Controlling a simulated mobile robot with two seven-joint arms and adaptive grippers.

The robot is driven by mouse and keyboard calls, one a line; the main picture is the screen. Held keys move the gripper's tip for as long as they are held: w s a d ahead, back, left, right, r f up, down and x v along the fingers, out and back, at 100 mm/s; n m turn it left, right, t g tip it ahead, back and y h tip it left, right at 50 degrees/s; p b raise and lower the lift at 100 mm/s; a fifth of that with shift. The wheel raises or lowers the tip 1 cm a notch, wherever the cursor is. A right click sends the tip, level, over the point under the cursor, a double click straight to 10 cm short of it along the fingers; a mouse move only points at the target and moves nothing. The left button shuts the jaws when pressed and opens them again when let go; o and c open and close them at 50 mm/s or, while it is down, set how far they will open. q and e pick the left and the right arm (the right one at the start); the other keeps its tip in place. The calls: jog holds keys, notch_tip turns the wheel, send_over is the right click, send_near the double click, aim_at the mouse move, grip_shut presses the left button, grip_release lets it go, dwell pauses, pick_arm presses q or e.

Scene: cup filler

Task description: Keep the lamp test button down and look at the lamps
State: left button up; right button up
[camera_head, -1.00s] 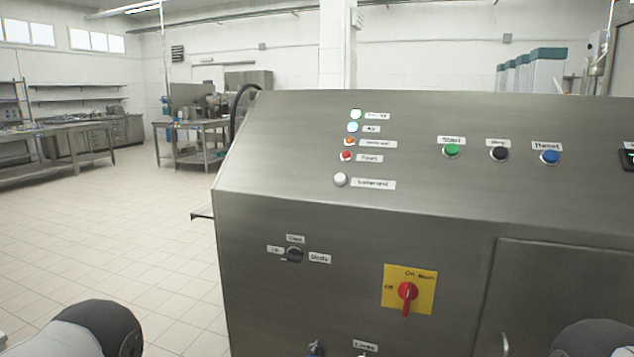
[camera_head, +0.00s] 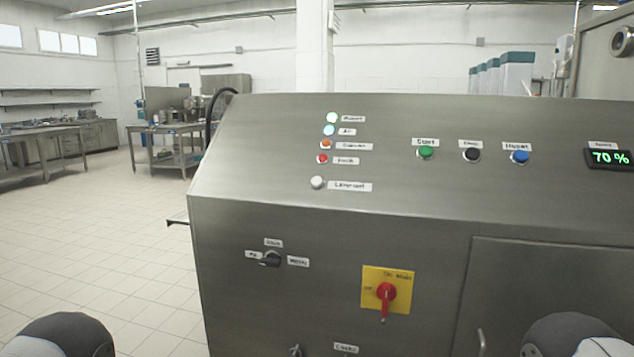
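The lamp test button (camera_head: 317,183) is a white round button with a label on the sloped steel panel (camera_head: 400,190), below the lamps. Above it is a column of lamps: a greenish-white lamp (camera_head: 332,118), a pale blue lamp (camera_head: 329,130), an orange lamp (camera_head: 326,144) and a red lamp (camera_head: 322,158). The top two look bright; whether the orange and red ones are lit is hard to tell. Nothing touches the button. Only rounded parts of my two arms show at the bottom left and bottom right; both grippers are out of view.
Green start (camera_head: 426,153), black (camera_head: 471,154) and blue reset (camera_head: 520,157) buttons sit right of the lamps. A display (camera_head: 609,158) reads 70 %. Below are a black selector (camera_head: 270,259) and a red main switch (camera_head: 385,291) on a yellow plate. Open tiled floor (camera_head: 110,240) lies left.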

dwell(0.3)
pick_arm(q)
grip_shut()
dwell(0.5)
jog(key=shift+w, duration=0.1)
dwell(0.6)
